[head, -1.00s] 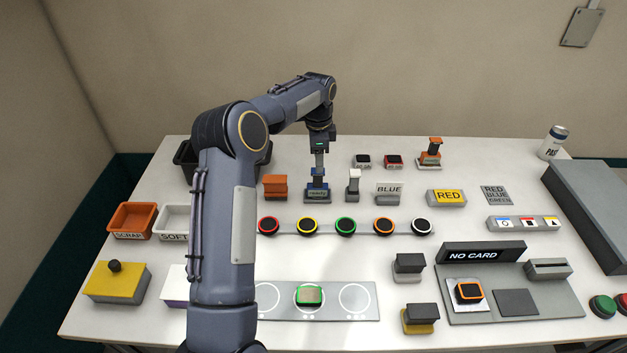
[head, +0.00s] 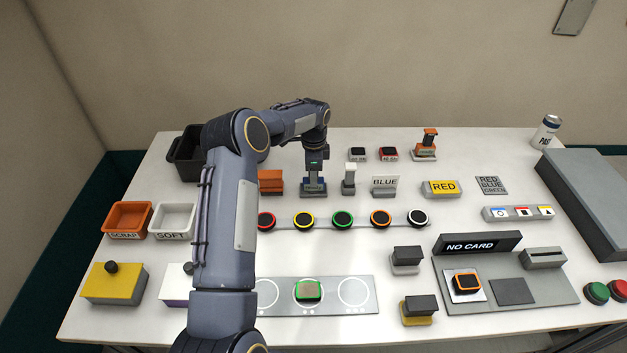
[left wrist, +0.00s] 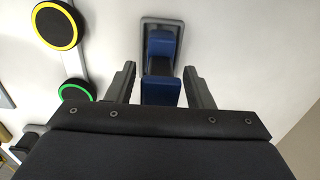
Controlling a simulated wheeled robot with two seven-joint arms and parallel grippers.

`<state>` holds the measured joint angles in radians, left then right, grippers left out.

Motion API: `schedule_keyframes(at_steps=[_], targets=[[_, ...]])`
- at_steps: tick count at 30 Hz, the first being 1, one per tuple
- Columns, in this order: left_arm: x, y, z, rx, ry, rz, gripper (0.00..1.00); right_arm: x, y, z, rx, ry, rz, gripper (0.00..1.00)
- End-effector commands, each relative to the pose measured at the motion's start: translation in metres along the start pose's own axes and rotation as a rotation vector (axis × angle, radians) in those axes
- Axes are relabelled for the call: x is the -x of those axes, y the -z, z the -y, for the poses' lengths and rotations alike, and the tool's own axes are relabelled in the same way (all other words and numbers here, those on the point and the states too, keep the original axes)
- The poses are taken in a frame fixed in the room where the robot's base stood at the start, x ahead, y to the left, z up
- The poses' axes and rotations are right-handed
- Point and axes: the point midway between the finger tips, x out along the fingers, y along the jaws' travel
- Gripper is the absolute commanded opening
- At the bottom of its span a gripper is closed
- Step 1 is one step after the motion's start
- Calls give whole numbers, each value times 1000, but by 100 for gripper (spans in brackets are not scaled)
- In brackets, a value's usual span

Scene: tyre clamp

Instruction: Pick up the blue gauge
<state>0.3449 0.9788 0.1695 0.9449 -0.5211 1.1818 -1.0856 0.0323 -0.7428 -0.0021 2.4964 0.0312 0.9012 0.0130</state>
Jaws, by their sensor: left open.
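The blue gauge (head: 313,184) stands upright in a grey base on the table, in the row behind the round coloured pucks. In the left wrist view the blue gauge (left wrist: 161,88) lies between the two fingers, with its grey base beyond them. My left gripper (head: 314,172) is directly above the gauge, pointing down, and hides its upper part in the head view. In the left wrist view my left gripper (left wrist: 161,85) is open, one finger on each side of the gauge, with small gaps visible. My right gripper is not in view.
An orange block (head: 271,182) stands close left of the gauge and a white-topped one (head: 349,179) close right. The puck rail (head: 361,224) runs in front. A black bin (head: 186,155) is back left. Signs and a card station (head: 451,281) occupy the right.

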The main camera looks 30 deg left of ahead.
Motion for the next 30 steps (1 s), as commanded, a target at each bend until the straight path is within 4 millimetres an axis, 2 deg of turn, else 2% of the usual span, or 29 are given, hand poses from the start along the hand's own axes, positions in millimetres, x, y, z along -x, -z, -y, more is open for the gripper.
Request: schedule_keyframes(at_steps=[3, 14, 23, 26, 30], targets=[[0, 0, 0, 0, 0, 0, 47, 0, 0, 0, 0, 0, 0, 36], [1, 0, 0, 0, 0, 0, 1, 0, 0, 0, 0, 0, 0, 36], [4, 0, 0, 0, 2, -1, 1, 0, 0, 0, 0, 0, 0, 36], [10, 0, 1, 0, 4, -1, 1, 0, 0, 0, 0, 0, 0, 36], [29, 0, 1, 0, 5, -2, 1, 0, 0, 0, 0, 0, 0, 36]])
